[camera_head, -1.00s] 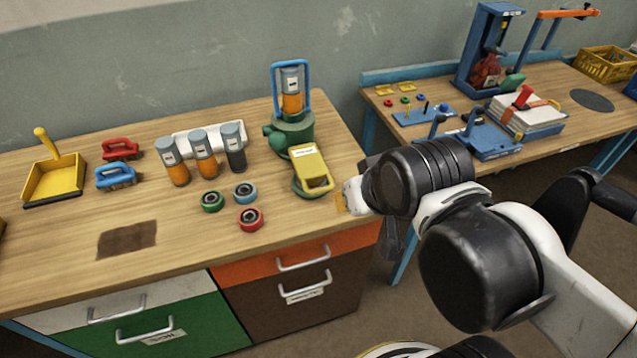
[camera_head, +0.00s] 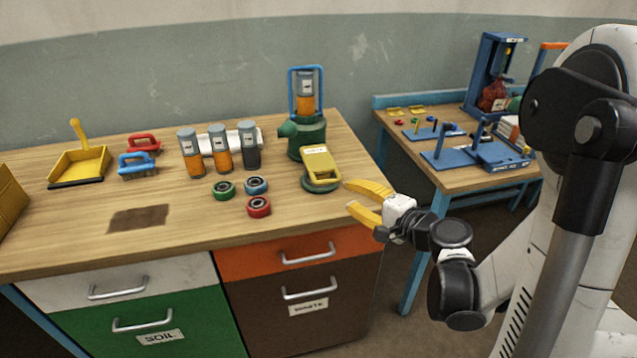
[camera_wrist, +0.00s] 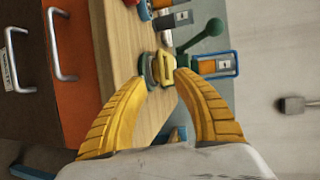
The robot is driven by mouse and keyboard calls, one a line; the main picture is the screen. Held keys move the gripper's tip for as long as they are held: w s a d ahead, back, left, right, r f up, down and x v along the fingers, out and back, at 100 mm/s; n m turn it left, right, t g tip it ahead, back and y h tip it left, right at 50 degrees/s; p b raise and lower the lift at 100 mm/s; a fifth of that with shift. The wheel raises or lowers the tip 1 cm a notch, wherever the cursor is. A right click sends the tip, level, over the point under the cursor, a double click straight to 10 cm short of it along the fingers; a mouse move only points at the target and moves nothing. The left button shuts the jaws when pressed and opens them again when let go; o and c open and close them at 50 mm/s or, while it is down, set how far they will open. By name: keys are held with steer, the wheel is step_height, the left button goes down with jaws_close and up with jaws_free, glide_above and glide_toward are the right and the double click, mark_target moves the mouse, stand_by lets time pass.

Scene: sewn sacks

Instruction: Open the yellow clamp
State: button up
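No part is plainly recognisable as a yellow clamp. The closest match is a yellow handled piece (camera_head: 320,163) on a dark green round base, near the front right of the wooden bench. It also shows in the wrist view (camera_wrist: 166,66), beyond my fingertips. My gripper (camera_head: 349,194) has two curved yellow fingers spread apart with nothing between them.
A green machine with a blue frame (camera_head: 307,138) stands behind the yellow piece. A second bench (camera_head: 470,180) at right holds blue fixtures (camera_head: 440,155). The front left of the wooden bench is mostly clear.

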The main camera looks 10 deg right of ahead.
mark_target(329, 183)
steer(key=shift+m+t, duration=0.3)
steer(key=shift+m, duration=0.1)
steer(key=x, duration=1)
steer(key=shift+w+d+f, duration=0.2)
steer(key=shift+w+f, duration=0.1)
steer(key=shift+f, duration=0.05)
jaws_close()
